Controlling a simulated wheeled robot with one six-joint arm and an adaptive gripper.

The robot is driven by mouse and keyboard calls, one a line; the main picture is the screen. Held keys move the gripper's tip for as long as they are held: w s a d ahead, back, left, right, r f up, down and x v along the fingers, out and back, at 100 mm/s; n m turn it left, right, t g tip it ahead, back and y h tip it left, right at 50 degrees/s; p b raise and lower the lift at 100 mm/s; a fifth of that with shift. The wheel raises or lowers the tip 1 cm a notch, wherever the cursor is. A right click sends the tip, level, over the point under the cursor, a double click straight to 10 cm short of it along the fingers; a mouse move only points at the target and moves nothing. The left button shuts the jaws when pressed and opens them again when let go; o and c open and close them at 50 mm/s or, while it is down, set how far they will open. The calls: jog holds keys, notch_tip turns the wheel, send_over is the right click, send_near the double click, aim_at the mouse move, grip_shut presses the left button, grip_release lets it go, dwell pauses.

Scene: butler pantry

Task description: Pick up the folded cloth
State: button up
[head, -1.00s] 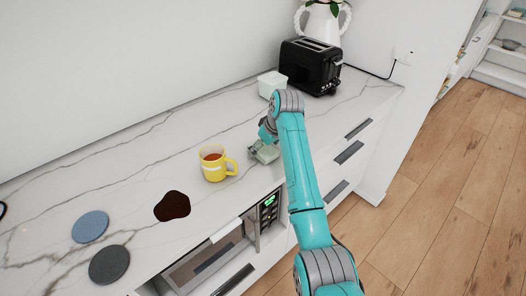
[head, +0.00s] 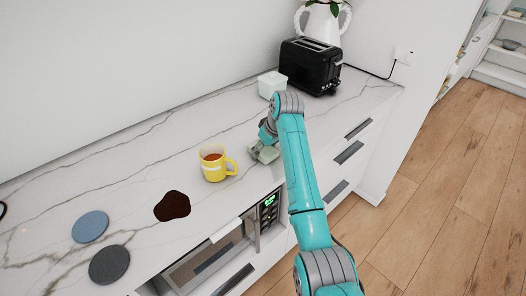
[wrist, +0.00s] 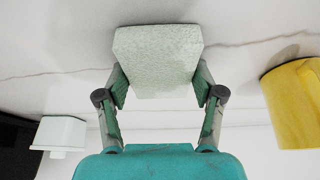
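The folded cloth (wrist: 158,60) is a pale green, speckled, block-like piece in the wrist view. My gripper (wrist: 160,88) has one finger against each side of it, and both pads appear to touch its edges. In the head view the cloth (head: 266,155) shows only partly, at the end of my arm near the counter's front edge. My gripper (head: 264,145) covers some of it there. Whether the cloth is clear of the counter is hard to tell.
A yellow mug (head: 213,168) of brown liquid stands just left of my gripper. A white container (head: 271,84) and a black toaster (head: 311,66) stand behind. A dark spill (head: 172,206), a blue coaster (head: 90,227) and a grey coaster (head: 109,265) lie further left on the marble counter.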

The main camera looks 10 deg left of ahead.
aim_at(264, 149)
notch_tip(264, 149, up, 10)
jog(key=shift+r, duration=0.25)
dwell(0.6)
dwell(0.4)
